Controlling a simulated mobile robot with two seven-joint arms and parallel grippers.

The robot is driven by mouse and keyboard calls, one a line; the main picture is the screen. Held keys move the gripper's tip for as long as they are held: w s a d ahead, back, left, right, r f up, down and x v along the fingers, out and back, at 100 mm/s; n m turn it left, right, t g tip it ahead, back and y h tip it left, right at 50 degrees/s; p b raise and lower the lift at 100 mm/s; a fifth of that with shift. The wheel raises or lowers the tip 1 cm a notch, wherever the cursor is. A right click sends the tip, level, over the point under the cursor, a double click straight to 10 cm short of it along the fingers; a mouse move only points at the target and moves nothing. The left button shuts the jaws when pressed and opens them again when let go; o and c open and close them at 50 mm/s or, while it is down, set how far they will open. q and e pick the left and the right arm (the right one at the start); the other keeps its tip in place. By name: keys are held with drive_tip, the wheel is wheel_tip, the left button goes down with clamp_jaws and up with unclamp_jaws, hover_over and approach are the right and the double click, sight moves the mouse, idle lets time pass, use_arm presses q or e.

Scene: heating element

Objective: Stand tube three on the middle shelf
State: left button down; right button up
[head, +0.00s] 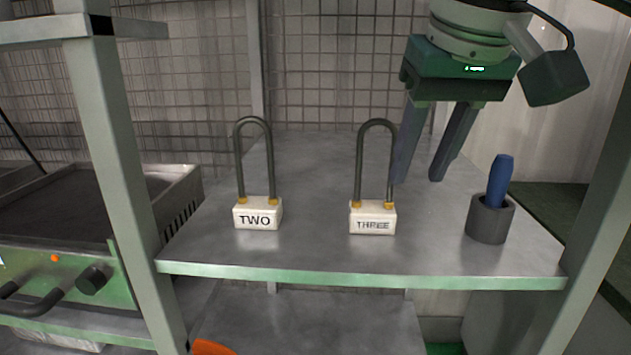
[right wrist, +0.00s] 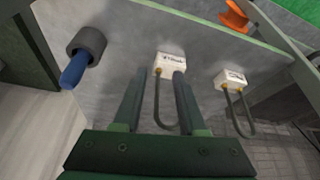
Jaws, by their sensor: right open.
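Tube three (head: 373,217) is a dark U-shaped tube on a white block marked THREE. It stands upright on the middle shelf (head: 320,257), right of centre in the head view. Tube two (head: 257,214), of the same form and marked TWO, stands upright to its left. My right gripper (head: 415,183) is open, its fingers pointing down, just right of and behind tube three in the head view. In the right wrist view, tube three (right wrist: 171,62) shows beyond and between the fingertips (right wrist: 160,75), with nothing gripped. My left gripper is not in view.
A dark grey cup (head: 489,222) with a blue-handled item (head: 500,180) stands at the shelf's right. A green appliance with knobs (head: 70,272) stands at the left. Shelf posts (head: 118,170) rise at both sides. An orange object (head: 212,347) lies below.

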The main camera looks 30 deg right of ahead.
drive_tip(key=s+a, duration=0.2)
drive_tip(key=s, duration=0.4)
drive_tip(key=shift+b, duration=0.45)
